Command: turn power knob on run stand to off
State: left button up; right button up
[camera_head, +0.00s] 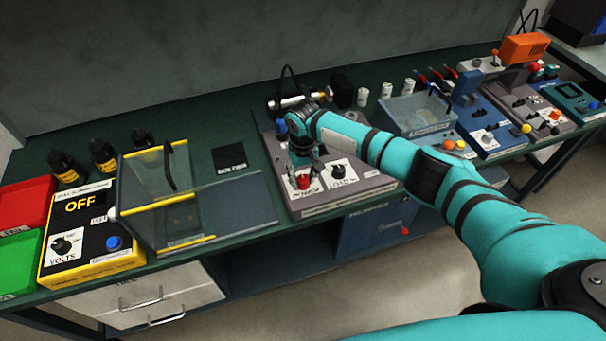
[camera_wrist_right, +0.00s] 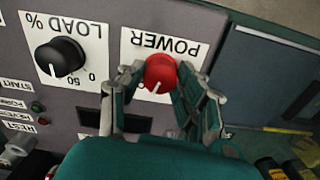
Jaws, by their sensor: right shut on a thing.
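The run stand (camera_head: 342,197) is a grey panel box on the green bench, in the middle of the head view. Its red power knob (camera_wrist_right: 160,72) sits on a white POWER label (camera_wrist_right: 190,44) in the right wrist view, with a white pointer line on it. The knob also shows in the head view (camera_head: 304,182). My right gripper (camera_wrist_right: 160,85) has its fingers on both sides of the red knob and is shut on it. Any OFF mark on the label is hidden. My left gripper is not in view.
A black LOAD % knob (camera_wrist_right: 60,56) stands beside the power knob. A yellow unit reading OFF (camera_head: 82,232) and a clear box with yellow edges (camera_head: 190,240) are at the left. A clear tray (camera_head: 420,112) and other panels stand at the right.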

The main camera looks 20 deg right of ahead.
aim_at(303, 178)
jog(key=n, duration=0.6)
jog(key=shift+n+p, duration=0.3)
jog(key=shift+p, duration=0.1)
jog(key=n, duration=0.5)
jog(key=shift+n, duration=0.3)
jog(key=o, duration=1.1)
jog(key=shift+o, duration=0.2)
jog(key=shift+r, duration=0.1)
notch_tip(303, 178, up, 12)
